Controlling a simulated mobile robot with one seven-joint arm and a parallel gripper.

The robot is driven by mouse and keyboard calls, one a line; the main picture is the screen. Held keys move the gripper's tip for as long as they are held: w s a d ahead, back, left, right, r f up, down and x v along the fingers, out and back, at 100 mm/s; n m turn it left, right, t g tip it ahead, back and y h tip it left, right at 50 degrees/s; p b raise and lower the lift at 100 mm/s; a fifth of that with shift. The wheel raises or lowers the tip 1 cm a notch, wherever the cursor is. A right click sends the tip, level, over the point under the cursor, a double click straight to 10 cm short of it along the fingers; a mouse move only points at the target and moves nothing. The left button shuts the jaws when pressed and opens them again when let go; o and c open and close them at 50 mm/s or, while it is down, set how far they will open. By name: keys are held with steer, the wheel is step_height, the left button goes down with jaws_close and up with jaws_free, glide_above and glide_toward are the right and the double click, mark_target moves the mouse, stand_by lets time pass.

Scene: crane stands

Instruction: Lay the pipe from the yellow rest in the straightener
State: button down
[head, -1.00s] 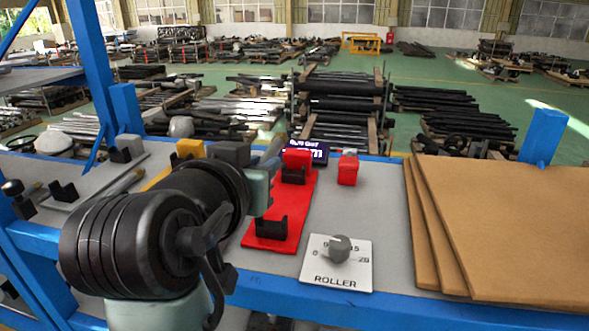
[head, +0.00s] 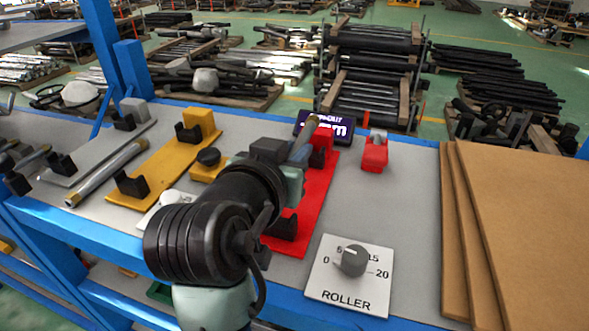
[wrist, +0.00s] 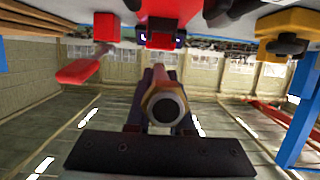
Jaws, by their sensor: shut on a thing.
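My gripper (head: 283,165) is shut on a metal pipe (head: 302,148) with a brass-coloured end. It holds the pipe above the red straightener (head: 318,205), which has black cradles (head: 283,227); my arm hides part of it. In the wrist view the pipe's round open end (wrist: 166,108) faces the camera, and the red straightener block (wrist: 160,24) shows at the top. I cannot tell whether the pipe touches a cradle. The yellow rest (head: 160,165), left of the straightener, has empty black cradles (head: 131,184).
Another pipe (head: 108,172) lies left of the yellow rest, near a grey rest (head: 85,160). A display (head: 325,125) stands behind the straightener. A red part (head: 374,153), a ROLLER dial (head: 352,262) and brown boards (head: 520,220) are to the right. A blue post (head: 110,60) rises at left.

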steer(key=shift+f+p, duration=0.45)
steer(key=shift+f, duration=1.65)
